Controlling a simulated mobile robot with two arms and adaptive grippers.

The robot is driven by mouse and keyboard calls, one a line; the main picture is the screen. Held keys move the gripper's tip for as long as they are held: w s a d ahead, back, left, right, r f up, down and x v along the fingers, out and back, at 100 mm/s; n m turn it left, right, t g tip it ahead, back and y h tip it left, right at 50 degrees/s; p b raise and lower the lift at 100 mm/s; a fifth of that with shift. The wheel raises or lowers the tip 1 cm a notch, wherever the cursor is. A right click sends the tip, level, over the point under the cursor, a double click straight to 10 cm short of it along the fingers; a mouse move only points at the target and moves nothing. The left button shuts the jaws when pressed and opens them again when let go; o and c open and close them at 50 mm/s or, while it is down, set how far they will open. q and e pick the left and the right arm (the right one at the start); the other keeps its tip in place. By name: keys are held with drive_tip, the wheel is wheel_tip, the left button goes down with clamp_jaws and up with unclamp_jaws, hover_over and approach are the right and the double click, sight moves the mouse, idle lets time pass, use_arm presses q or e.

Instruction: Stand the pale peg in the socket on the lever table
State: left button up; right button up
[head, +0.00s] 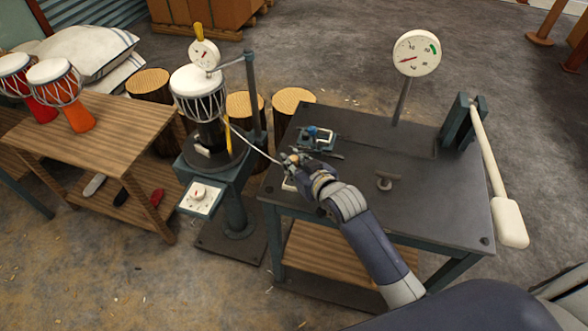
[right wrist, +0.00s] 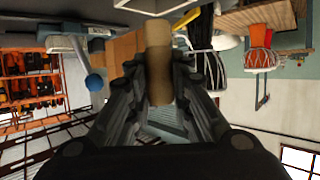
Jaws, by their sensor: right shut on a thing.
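The pale peg (right wrist: 158,62) is a tan, cylindrical piece gripped between the fingers of my right gripper (right wrist: 160,85) in the right wrist view. In the head view my right gripper (head: 291,160) is above the left part of the dark lever table (head: 440,215). The peg is too small and covered there to make out clearly. A small dark round fitting with a short bar (head: 384,183) is on the table, right of the gripper. I cannot tell whether it is the socket. My left gripper is not in view.
A blue-and-green clamp-like device (head: 318,138) lies behind the gripper. A white-handled lever (head: 492,160) stands at the table's right edge and a dial gauge (head: 417,53) at its back. A drum (head: 199,92) on a stand is to the left. The table's right front is clear.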

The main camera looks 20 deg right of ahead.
drive_tip(key=shift+f, duration=1.7)
drive_tip(key=shift+s+f, duration=0.1)
drive_tip(key=shift+f, duration=0.1)
drive_tip(key=o, duration=0.9)
drive_tip(key=shift+r, duration=0.1)
drive_tip(key=shift+r, duration=0.15)
drive_tip(key=v, duration=1.2)
